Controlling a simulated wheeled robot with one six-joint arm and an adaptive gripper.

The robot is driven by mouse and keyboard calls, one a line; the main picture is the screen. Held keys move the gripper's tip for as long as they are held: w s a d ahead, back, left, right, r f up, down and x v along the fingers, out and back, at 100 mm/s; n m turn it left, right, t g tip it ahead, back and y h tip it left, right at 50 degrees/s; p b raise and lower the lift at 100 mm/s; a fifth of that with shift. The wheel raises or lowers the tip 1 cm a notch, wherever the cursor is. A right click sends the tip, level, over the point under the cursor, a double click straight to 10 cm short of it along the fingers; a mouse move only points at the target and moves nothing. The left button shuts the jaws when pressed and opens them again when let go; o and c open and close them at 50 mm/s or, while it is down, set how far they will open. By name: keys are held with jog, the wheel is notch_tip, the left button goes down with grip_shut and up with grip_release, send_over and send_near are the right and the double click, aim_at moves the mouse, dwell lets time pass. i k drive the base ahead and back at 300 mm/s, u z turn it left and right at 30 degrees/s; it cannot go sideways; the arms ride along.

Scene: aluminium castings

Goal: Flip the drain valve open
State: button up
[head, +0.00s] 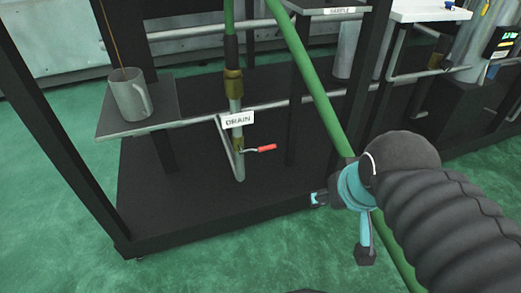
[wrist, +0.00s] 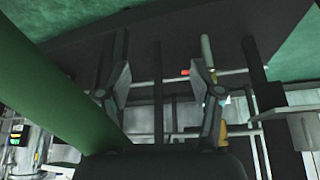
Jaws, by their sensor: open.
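The drain valve (head: 239,145) is on the lower end of a vertical pipe, under a white DRAIN sign (head: 237,119). Its red-gripped lever (head: 266,148) sticks out to the right, roughly level. In the wrist view the red lever grip (wrist: 186,72) shows small and beyond the fingers, just left of the right finger. My gripper (wrist: 162,85) is open, with nothing between its fingers, and apart from the lever.
A thick green pipe (head: 318,88) slants between my arm and the valve; it also fills the left of the wrist view (wrist: 60,85). A grey mug (head: 128,95) stands on a shelf at left. Black frame posts (head: 348,75) rise right of the valve. The dark base plate (head: 180,195) is mostly clear.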

aim_at(258, 149)
jog(key=z, duration=0.75)
jog(key=k, duration=1.15)
jog(key=u, duration=1.2)
